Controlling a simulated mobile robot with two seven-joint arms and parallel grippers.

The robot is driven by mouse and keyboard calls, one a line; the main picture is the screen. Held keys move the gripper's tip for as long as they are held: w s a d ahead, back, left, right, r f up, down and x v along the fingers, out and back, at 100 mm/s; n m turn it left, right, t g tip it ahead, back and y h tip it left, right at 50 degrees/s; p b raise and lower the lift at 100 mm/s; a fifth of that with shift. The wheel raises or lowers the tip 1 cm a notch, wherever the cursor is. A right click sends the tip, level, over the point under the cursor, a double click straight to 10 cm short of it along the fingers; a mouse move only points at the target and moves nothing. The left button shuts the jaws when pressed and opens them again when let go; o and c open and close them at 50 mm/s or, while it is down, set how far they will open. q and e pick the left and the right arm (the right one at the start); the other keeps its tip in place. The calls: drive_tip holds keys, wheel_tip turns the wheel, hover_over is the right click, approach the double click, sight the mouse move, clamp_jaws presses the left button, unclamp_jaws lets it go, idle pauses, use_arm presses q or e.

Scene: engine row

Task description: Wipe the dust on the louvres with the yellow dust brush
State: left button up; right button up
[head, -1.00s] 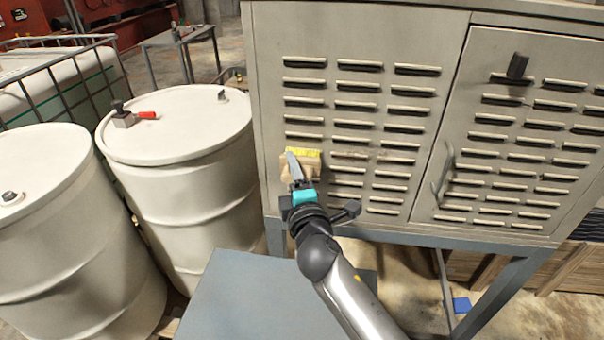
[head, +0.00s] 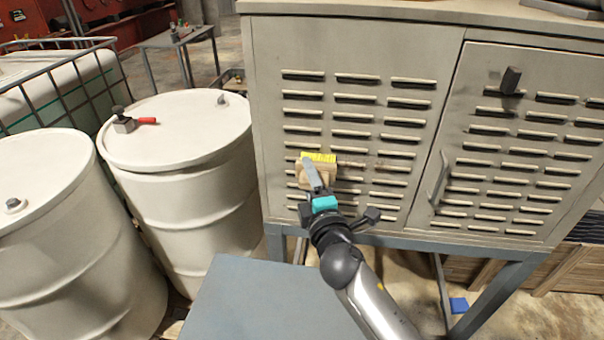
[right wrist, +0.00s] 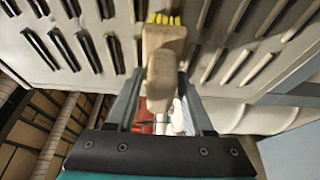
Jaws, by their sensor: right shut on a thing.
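The yellow dust brush (head: 320,174) has a pale wooden body and yellow bristles, which are up at the louvres (head: 303,129) in the left part of the grey cabinet. My right gripper (head: 313,180) is shut on the brush from below. In the right wrist view, the brush's wooden handle (right wrist: 163,70) sits between the fingers of the gripper (right wrist: 160,85), with the bristle tips at the panel. A faint brownish dust smear (head: 368,162) shows just right of the bristles. Whether the bristles press on the metal is hard to tell. My left gripper is out of view.
The cabinet door (head: 520,140) on the right has a protruding handle (head: 438,180) and a dark latch (head: 510,80). White drums (head: 180,190) stand to the left. A blue-grey flat surface (head: 260,305) lies below the cabinet front.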

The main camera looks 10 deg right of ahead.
drive_tip(key=s+d+p, duration=0.1)
drive_tip(key=s+d, duration=0.2)
drive_tip(key=d, duration=0.5)
drive_tip(key=s+d+p, duration=0.1)
drive_tip(key=s+d, duration=0.2)
drive_tip(key=d, duration=0.5)
drive_tip(key=shift+s, duration=0.2)
idle(1.1)
drive_tip(key=shift+a, duration=0.1)
drive_tip(key=s+a, duration=0.2)
drive_tip(key=s, duration=0.3)
drive_tip(key=shift+s+a+p, duration=0.2)
drive_tip(key=shift+s+p, duration=0.1)
drive_tip(key=shift+p, duration=0.05)
drive_tip(key=s, duration=0.1)
drive_tip(key=s+a, duration=0.1)
drive_tip(key=shift+s, duration=0.35)
